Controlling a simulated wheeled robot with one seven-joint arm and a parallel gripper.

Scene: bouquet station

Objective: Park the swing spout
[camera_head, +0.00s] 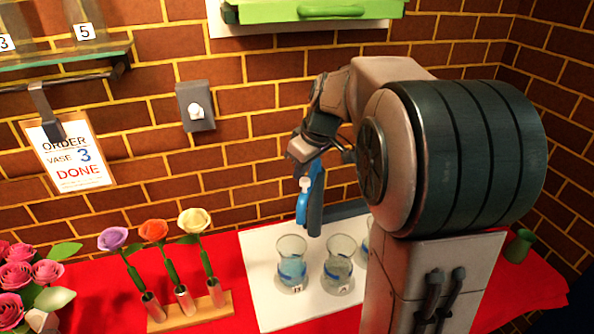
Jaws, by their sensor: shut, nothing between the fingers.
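A blue upright fitting (316,205) stands behind the glass vases, below my wrist. A brighter blue part with a white top (302,205) is at its left side. This looks like the swing spout, but its exact shape and direction are unclear. My gripper (303,152) is just above the fitting, seen from behind and small. Its fingers look shut with nothing between them. I cannot tell whether it touches the fitting. My arm hides the area to the right.
Glass vases with blue water (291,247) (338,247) stand on a white mat (262,275), with another partly hidden. A wooden rack (190,316) holds three flowers. Pink roses (18,276) are at left. A sign (68,165) reads "ORDER VASE 3 DONE". A grey wall switch (195,120) is above.

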